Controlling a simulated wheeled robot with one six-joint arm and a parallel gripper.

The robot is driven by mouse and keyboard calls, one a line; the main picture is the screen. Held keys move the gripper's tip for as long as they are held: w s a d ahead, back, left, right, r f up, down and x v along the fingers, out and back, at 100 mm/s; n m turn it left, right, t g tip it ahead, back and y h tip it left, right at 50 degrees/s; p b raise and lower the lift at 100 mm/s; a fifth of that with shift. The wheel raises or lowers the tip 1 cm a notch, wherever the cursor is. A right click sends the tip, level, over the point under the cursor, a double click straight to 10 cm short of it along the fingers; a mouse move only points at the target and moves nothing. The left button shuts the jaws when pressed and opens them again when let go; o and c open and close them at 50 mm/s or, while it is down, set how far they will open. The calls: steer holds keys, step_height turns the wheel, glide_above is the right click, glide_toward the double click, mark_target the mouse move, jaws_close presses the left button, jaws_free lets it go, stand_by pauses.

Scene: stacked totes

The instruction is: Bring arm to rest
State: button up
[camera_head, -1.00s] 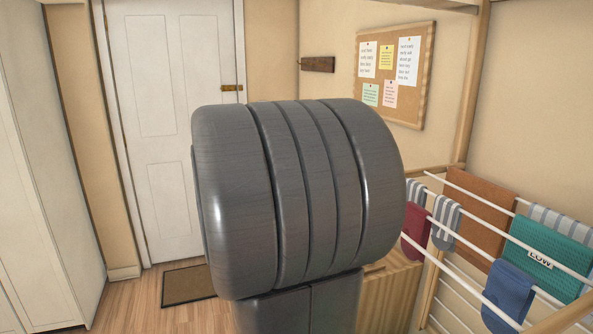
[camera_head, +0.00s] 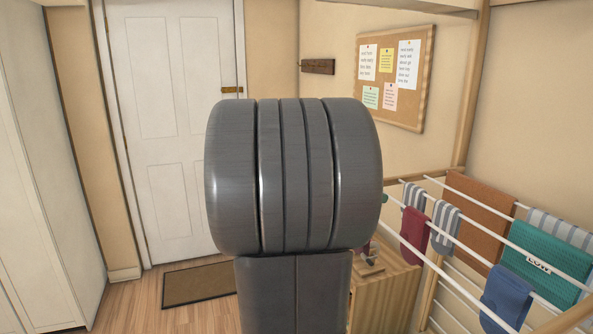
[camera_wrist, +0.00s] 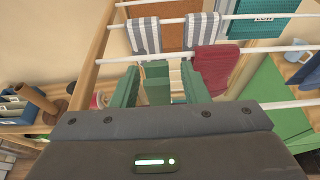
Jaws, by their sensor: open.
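My gripper (camera_wrist: 160,88) shows in the wrist view, with two green fingers spread apart. A green block-like shape (camera_wrist: 157,84) shows between the fingers; I cannot tell what it is or how far off it lies. Nothing is seen clasped by the fingers. In the head view my grey arm fills the middle and hides most of the gripper.
A drying rack (camera_head: 470,262) with hanging cloths stands at the right, and its bars cross close beyond the gripper in the wrist view. A wooden cabinet (camera_head: 398,295) stands beside it. A door (camera_head: 165,150) and a doormat (camera_head: 200,284) are at the left, with bare floor nearby.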

steer(key=shift+a, duration=0.1)
steer(key=shift+a+f, duration=0.15)
steer(key=shift+a, duration=0.05)
steer(key=b+v, duration=0.2)
steer(key=v, duration=1.1)
steer(key=p+x, duration=0.1)
steer(key=x, duration=1.2)
steer(key=shift+s+d+p, duration=0.1)
steer(key=shift+d+p, duration=0.05)
steer(key=shift+p, duration=0.25)
step_height(320, 180, up, 10)
steer(key=p, duration=0.6)
steer(key=shift+d+r, duration=0.15)
steer(key=shift+r, duration=0.05)
